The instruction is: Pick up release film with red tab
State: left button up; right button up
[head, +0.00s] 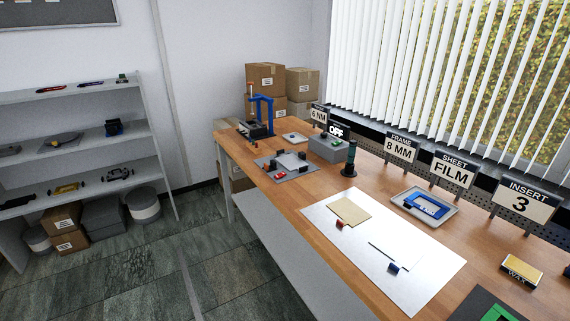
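A white mat (425,262) lies on the wooden bench. On its far left part lies a flat beige sheet (348,210). A small red tab (340,224) sits at the beige sheet's near left edge; I cannot tell whether the film is this sheet or something on it. A blue tab (393,267) lies nearer on the mat, by a thin dark line (388,253) that may be the edge of a second, pale film. Neither of my grippers is in view.
A tray (441,216) with a blue frame lies behind the mat. A dark green cylinder (349,160) stands beyond its left end. A small blue press (262,115) stands at the far end. A wax block (522,270) and a dark green-marked board (481,306) lie right. Signs line the back.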

aim_at(351, 214)
jog(key=i+j+z, duration=0.15)
jog(key=z, duration=0.25)
jog(key=i+j+z, duration=0.1)
jog(key=z, duration=0.25)
jog(key=j+z, duration=0.4)
jog(key=i+j+z, duration=0.15)
jog(key=z, duration=0.2)
jog(key=j+z, duration=0.25)
jog(key=j, duration=1.45)
jog(key=j+z, duration=0.3)
jog(key=j, duration=1.45)
